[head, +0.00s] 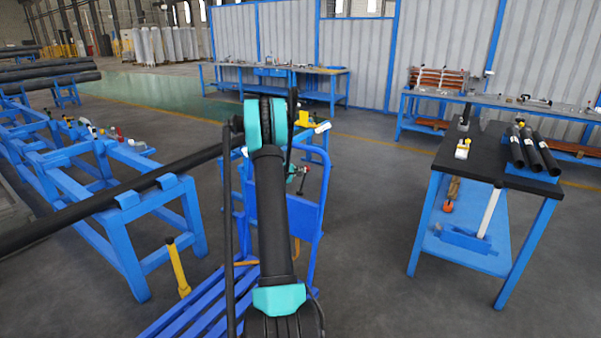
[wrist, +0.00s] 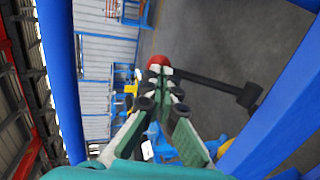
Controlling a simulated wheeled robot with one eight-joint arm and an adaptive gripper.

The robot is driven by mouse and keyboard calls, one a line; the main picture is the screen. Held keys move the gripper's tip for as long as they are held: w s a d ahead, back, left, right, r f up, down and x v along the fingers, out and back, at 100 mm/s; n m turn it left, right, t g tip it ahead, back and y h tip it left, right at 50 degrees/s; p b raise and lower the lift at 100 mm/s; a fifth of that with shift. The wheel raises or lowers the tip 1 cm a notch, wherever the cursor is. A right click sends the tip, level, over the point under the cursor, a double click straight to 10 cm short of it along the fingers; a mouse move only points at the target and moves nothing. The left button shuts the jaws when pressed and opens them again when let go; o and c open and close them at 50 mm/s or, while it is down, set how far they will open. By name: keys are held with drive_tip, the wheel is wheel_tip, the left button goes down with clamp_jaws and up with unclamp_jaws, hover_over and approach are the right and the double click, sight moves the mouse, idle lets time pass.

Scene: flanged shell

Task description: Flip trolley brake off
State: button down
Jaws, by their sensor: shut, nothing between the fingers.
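The blue trolley has a slatted deck (head: 205,305) and an upright frame (head: 308,215) in the head view, partly hidden behind my arm. A small red knob (head: 304,169) also shows beside my arm in the head view. My gripper (wrist: 165,80) is shut and empty, its tips close to the knob; contact is unclear.
A blue rack (head: 130,200) holding a long dark pipe stands left of the trolley. A yellow post (head: 178,268) stands beside the deck. A black-topped workbench (head: 485,155) with tubes is at right. Open floor lies between trolley and bench.

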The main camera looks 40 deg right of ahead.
sight(308, 170)
drive_tip(key=shift+w+d+f+y, duration=0.1)
drive_tip(key=shift+w+d+y, duration=0.1)
drive_tip(key=shift+d+y, duration=0.5)
drive_tip(key=d+y, duration=0.1)
drive_tip(key=w+d+f+g+y, duration=0.1)
drive_tip(key=d+f+g+y, duration=0.1)
drive_tip(key=d+y, duration=0.1)
drive_tip(key=shift+w+f, duration=0.1)
drive_tip(key=shift+w, duration=0.2)
drive_tip(key=w+d+f+y, duration=0.1)
drive_tip(key=d+f, duration=0.2)
drive_tip(key=f, duration=0.3)
drive_tip(key=shift+w+d+g, duration=0.15)
drive_tip(key=shift+w+g, duration=0.1)
drive_tip(key=shift+g, duration=0.05)
drive_tip(key=v, duration=1.2)
drive_tip(key=shift+d+r, duration=0.1)
drive_tip(key=shift+d, duration=0.05)
